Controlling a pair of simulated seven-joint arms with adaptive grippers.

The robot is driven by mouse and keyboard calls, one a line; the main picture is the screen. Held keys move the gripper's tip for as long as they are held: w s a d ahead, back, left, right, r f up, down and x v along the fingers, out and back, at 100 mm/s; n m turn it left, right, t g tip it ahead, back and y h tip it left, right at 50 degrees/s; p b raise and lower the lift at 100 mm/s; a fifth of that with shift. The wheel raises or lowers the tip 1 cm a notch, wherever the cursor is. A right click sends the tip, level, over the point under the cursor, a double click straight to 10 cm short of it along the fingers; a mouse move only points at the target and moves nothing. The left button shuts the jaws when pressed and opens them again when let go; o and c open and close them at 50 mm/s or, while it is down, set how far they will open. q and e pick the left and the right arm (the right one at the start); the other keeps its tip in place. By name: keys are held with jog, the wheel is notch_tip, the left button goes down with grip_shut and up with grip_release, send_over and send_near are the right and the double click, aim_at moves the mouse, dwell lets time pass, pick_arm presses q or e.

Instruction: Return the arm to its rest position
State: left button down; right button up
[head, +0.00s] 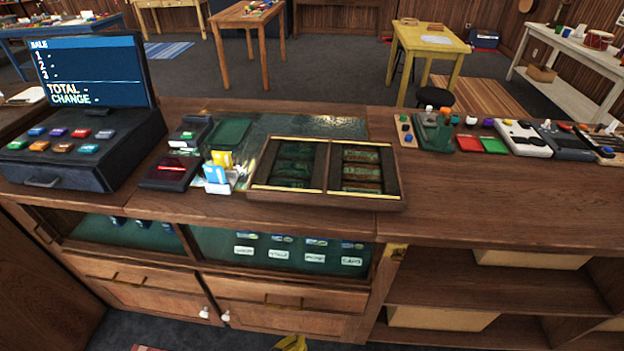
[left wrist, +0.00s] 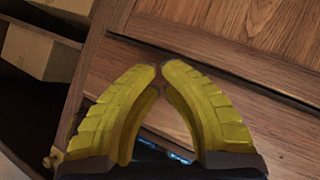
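My left gripper (head: 292,343) shows only as a small yellow piece at the bottom edge of the head view, low in front of the counter cabinet (head: 285,318). In the left wrist view, the left gripper's (left wrist: 160,70) two yellow fingers lean together with their tips meeting or nearly so, and nothing is between them. Wooden cabinet panels (left wrist: 235,35) lie behind the fingertips. My right gripper is in neither view.
Cabinet knobs (head: 204,312) stick out near the gripper.

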pick_arm(q)
jog(key=s+a+f+m+g+y, duration=0.4)
jog(key=s+a+f+g+y, duration=0.1)
jog(key=s+a+f, duration=1.1)
jog(key=s+a+f+g, duration=0.1)
jog(key=s+a+f, duration=0.1)
jog(key=s, duration=0.7)
jog(key=s+a+f+g+y, duration=0.1)
jog(key=s+a+f+g, duration=0.1)
jog(key=s, duration=0.8)
jog(key=shift+s+a+f+n+y, duration=0.2)
jog(key=shift+a+f+n+y, duration=0.1)
jog(key=shift+a+f, duration=0.5)
jog(key=shift+d+f, duration=0.1)
jog(key=shift+d, duration=0.1)
